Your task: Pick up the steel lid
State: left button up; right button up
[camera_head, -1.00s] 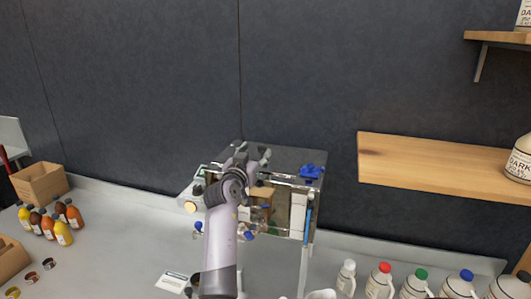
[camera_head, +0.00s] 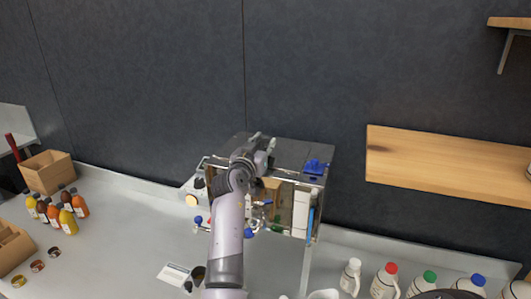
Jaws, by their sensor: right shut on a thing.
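The steel lid (camera_head: 296,150) shows as a flat, dark, shiny plate on top of the evaporator (camera_head: 300,212), at the middle of the head view. My right arm comes up from the bottom. Its gripper (camera_head: 262,148) is at the lid's left part and is shut on it. The fingertips are small, and my wrist partly covers the grip and the evaporator's front left. I cannot tell whether there is a gap under the lid. My left gripper is out of view.
A blue object (camera_head: 315,167) sits at the top's right side. A wooden shelf (camera_head: 445,163) juts from the wall at the right. Capped jugs (camera_head: 384,282) stand front right. Small syrup bottles (camera_head: 67,221) and a wooden box (camera_head: 47,172) stand left. The counter between is mostly clear.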

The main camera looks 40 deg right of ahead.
grip_shut()
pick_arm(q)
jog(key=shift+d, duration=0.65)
pick_arm(e)
jog(key=shift+f, duration=0.1)
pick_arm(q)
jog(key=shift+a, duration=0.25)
pick_arm(e)
jog(key=shift+r, duration=0.2)
